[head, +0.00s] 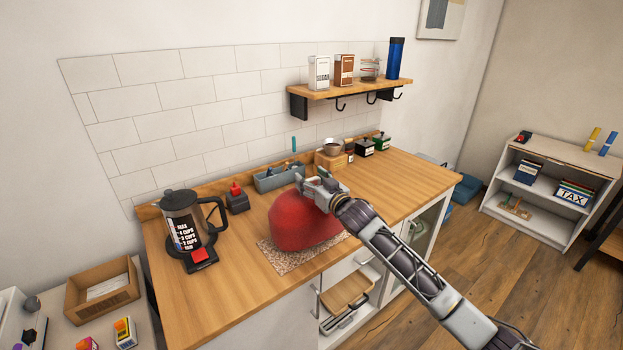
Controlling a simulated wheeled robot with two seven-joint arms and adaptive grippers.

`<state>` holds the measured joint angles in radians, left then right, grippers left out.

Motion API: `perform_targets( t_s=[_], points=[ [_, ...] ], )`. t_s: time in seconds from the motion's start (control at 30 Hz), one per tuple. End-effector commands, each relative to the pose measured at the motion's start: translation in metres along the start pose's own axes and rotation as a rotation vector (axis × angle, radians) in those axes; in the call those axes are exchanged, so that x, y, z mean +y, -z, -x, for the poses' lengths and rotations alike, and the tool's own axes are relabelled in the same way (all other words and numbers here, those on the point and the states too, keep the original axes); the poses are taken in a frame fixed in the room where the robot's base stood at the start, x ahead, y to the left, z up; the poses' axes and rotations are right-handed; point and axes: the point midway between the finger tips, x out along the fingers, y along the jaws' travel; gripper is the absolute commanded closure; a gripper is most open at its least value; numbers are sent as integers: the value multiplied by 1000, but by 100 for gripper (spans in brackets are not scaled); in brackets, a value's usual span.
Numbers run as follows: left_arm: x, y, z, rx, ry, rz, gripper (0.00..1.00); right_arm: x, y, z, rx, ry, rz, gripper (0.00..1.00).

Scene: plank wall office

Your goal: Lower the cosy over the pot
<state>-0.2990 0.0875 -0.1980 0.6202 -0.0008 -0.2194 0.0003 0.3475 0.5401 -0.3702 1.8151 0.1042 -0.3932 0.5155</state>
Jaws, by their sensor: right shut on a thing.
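The red cosy (296,224) is a domed cover over the speckled mat (278,262) on the wooden counter. My right gripper (313,185) is shut on the top of the cosy, reaching in from the right. The cosy's lower edge is at or close to the mat; I cannot tell whether it touches. No pot shows beneath it; if one is there, the cosy hides it. My left gripper is not in view.
Behind the cosy are a grey caddy (278,180) and a small dark jar with a red top (237,199). A wall shelf (345,89) hangs above.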

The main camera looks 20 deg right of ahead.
Motion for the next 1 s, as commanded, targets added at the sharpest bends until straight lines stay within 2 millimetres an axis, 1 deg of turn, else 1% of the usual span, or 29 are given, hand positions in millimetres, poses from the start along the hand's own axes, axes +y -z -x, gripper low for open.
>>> perform_targets(
  t_s=[0.2, 0.3, 0.53, 0.93, 0.97, 1.0],
  points=[
    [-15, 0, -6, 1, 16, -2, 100, 0, -12, 0, -1, -1, 0, 77],
    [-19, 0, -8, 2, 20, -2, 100, 0, -16, 0, -1, -1, 0, 77],
    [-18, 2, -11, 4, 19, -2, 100, 0, -23, 0, 1, -1, 0, 77],
    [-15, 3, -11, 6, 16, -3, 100, 0, -24, 0, 1, 0, 0, 77],
    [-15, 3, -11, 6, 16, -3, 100, 0, -24, 0, 1, 0, 0, 36],
    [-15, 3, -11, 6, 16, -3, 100, 0, -24, 0, 1, 0, 0, 31]
  ],
)
